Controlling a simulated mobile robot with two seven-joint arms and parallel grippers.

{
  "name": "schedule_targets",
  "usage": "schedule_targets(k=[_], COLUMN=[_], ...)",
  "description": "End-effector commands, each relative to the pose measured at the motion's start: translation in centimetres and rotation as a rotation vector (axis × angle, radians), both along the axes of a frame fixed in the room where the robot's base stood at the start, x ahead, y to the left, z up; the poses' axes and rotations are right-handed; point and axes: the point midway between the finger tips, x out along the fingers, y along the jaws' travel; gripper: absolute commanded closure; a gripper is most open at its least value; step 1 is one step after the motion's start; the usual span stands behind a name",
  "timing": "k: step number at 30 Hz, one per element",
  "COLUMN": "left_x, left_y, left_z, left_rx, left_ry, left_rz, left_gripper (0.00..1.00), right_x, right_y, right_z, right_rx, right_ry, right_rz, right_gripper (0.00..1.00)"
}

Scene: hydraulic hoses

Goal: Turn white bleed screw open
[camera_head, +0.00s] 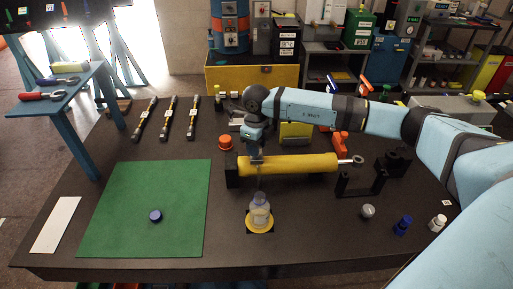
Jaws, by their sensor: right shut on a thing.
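A yellow hydraulic cylinder (310,163) lies across the middle of the dark table, its rod end to the right. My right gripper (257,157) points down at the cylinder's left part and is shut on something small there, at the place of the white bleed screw. The screw itself is hidden by the fingers, so its turn does not show. A clear bottle (260,214) stands on a yellow ring just in front, below the gripper. My left gripper is out of view.
A green mat (130,225) with a blue cap (155,215) lies at left. Several black hoses (168,120) lie behind it. An orange cap (226,143) sits behind the cylinder. A black bracket (362,186) and small bottles (403,225) stand at right.

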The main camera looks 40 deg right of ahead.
Motion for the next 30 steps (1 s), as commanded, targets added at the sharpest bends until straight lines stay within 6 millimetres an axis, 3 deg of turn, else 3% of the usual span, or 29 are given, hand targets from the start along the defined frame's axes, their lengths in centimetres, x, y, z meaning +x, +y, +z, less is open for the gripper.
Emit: schedule_targets(k=[18, 30], left_x=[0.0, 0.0], left_y=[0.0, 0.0], left_z=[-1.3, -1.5], left_rx=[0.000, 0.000], left_ry=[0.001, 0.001], left_rz=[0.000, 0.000], left_gripper=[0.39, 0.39], right_x=[0.1, 0.1], right_y=[0.0, 0.0], right_z=[0.1, 0.1], right_rx=[0.001, 0.001], right_ry=[-0.003, -0.002], right_rz=[-0.568, -0.804], right_gripper=[0.88, 0.88])
